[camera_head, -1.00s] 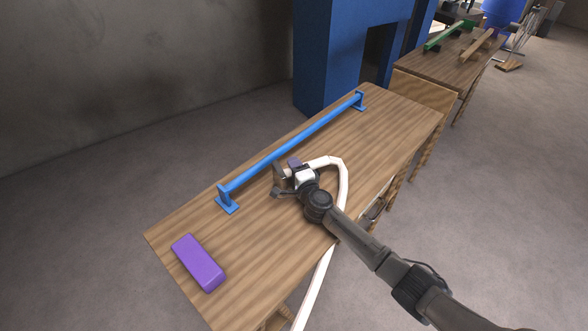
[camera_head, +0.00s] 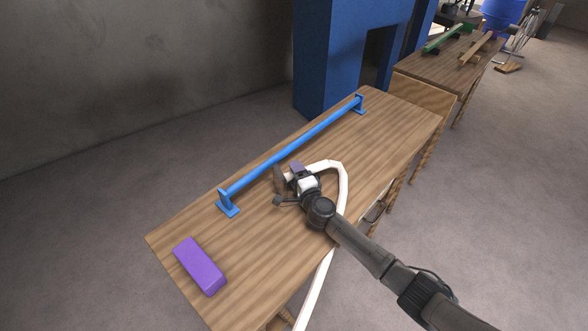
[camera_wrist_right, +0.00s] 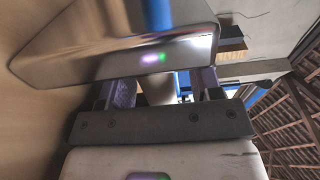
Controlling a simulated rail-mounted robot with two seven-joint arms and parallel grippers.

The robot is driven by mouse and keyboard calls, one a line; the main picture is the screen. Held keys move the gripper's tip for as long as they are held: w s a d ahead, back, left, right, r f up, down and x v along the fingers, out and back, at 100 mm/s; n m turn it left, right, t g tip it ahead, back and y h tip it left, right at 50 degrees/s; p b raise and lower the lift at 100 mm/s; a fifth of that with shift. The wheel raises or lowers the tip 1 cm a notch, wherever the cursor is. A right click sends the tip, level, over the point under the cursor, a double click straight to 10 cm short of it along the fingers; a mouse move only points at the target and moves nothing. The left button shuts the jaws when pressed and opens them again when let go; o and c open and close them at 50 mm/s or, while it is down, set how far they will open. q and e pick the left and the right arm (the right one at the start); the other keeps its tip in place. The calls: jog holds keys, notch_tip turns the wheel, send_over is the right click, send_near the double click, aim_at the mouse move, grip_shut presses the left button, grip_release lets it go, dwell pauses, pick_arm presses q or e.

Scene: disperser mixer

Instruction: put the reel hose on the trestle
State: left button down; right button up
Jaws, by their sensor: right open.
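The reel hose (camera_head: 343,190) is white. It rises past the table's front edge, bends over the tabletop and ends at my right gripper. The trestle appears to be the low blue bar on two feet (camera_head: 290,150), standing along the table's back side. My right gripper (camera_head: 290,176) is open, low over the table, just in front of the bar, at the hose's end. In the right wrist view, a white piece, likely the hose (camera_wrist_right: 157,88), lies between the fingers, with a shiny grey metal piece (camera_wrist_right: 110,45) beyond them. My left gripper is out of view.
A purple block (camera_head: 200,265) lies on the wooden table (camera_head: 385,125) at the near left. A blue cabinet-like structure (camera_head: 340,50) stands behind. Another table (camera_head: 440,72) at the back right bears green and wooden bars. The table's right part is clear.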

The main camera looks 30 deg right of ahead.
jog(key=s+p, duration=0.1)
jog(key=s, duration=0.2)
jog(key=s+a, duration=0.1)
jog(key=s, duration=0.1)
jog(key=s+p, duration=0.1)
jog(key=s, duration=0.2)
jog(key=shift+s+a+p, duration=0.25)
jog(key=shift+s+p, duration=0.05)
jog(key=shift+s, duration=0.05)
jog(key=shift+s+a, duration=0.1)
jog(key=shift+s, duration=0.65)
jog(key=shift+a, duration=0.1)
